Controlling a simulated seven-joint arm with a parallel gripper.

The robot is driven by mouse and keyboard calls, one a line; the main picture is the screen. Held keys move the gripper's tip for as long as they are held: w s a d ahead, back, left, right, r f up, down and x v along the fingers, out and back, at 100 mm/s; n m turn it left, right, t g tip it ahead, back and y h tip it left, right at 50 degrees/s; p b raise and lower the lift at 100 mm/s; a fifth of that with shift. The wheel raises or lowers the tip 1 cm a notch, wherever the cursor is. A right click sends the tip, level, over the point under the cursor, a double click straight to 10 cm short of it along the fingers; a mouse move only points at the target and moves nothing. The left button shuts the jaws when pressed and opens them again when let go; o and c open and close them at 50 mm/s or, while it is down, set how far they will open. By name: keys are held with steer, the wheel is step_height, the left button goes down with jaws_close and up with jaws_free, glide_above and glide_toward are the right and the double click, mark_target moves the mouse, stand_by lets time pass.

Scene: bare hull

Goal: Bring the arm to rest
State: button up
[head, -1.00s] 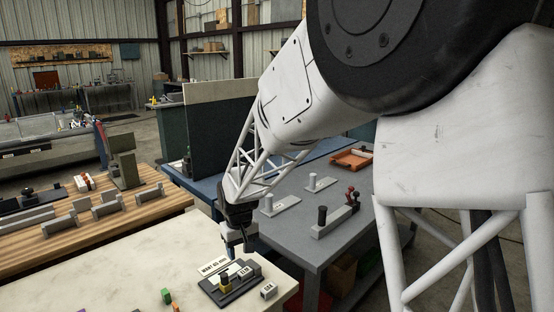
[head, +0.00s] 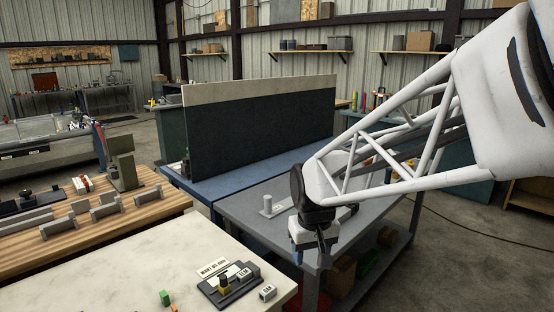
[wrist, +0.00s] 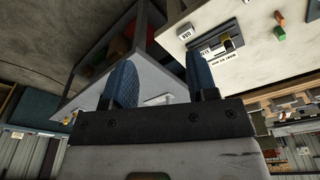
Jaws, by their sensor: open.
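My arm reaches in from the right in the head view, its white lattice forearm (head: 385,165) sloping down to the left. My gripper (head: 312,257) hangs near the front edge of the grey bench, right of the pale table. In the wrist view my gripper (wrist: 160,82) has its two blue textured fingers spread apart, with nothing between them.
The pale table (head: 110,270) carries a dark fixture (head: 232,288) with a yellow-and-black piece, labels and small coloured blocks (head: 165,298). The grey bench (head: 250,222) holds a pale peg on a plate (head: 267,207). A dark partition (head: 260,130) stands behind.

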steer(key=s+d+m, duration=0.1)
steer(key=s+d, duration=0.2)
steer(key=s, duration=0.3)
steer(key=s+d+r+m, duration=0.1)
steer(key=s+d, duration=0.3)
steer(key=s, duration=0.3)
steer(key=s+d+m+t, duration=0.1)
steer(key=s+d, duration=0.3)
steer(key=s, duration=0.3)
steer(key=shift+s+r, duration=0.2)
